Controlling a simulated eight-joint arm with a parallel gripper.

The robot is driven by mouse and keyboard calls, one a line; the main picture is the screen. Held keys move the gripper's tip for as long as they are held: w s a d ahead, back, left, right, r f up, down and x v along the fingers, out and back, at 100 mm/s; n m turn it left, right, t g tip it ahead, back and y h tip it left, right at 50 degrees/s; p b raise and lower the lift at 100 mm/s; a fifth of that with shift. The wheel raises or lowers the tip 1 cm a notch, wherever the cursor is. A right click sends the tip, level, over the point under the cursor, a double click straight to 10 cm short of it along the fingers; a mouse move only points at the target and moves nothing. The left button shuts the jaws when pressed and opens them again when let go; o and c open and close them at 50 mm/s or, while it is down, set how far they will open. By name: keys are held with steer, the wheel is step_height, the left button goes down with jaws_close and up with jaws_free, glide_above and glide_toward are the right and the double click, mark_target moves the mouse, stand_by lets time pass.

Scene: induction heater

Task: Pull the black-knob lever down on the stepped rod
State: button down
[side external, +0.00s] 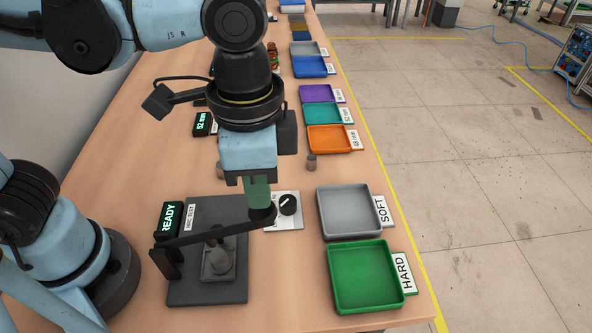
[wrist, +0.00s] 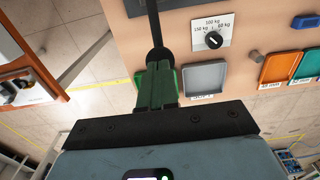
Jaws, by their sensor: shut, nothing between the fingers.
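The black lever (side external: 205,233) runs from a pivot bracket on the left of a dark grey press base (side external: 183,290) to its round black knob (side external: 262,215) on the right. It slopes slightly, with the knob end higher in the picture. The grey stepped rod (side external: 219,262) stands upright in a holder under the lever; its upper part is partly hidden. My gripper (side external: 258,202) points down with its green fingers shut and empty, right at the top of the knob. In the wrist view the fingertips (wrist: 158,66) meet the knob (wrist: 157,54); I cannot tell whether they touch.
A READY display (side external: 170,217) stands at the base's left. A dial plate (side external: 297,222) lies behind the knob. The SOFT grey tray (side external: 348,232) and HARD green tray (side external: 340,301) are at right. A small grey part (side external: 311,162) stands near the orange tray (side external: 330,139).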

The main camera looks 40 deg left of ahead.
mark_target(263, 223)
steer(key=shift+f, duration=3.85)
steer(key=shift+r, duration=0.1)
steer(key=shift+r, duration=6.45)
steer(key=w+a+f+n+t, duration=0.3)
steer(key=a+f+n, duration=0.1)
steer(key=a, duration=0.6)
steer(key=w+a+f+n+t, duration=0.4)
steer(key=a+n, duration=0.1)
steer(key=a, duration=0.5)
steer(key=shift+w+f, duration=0.2)
steer(key=shift+f, duration=0.15)
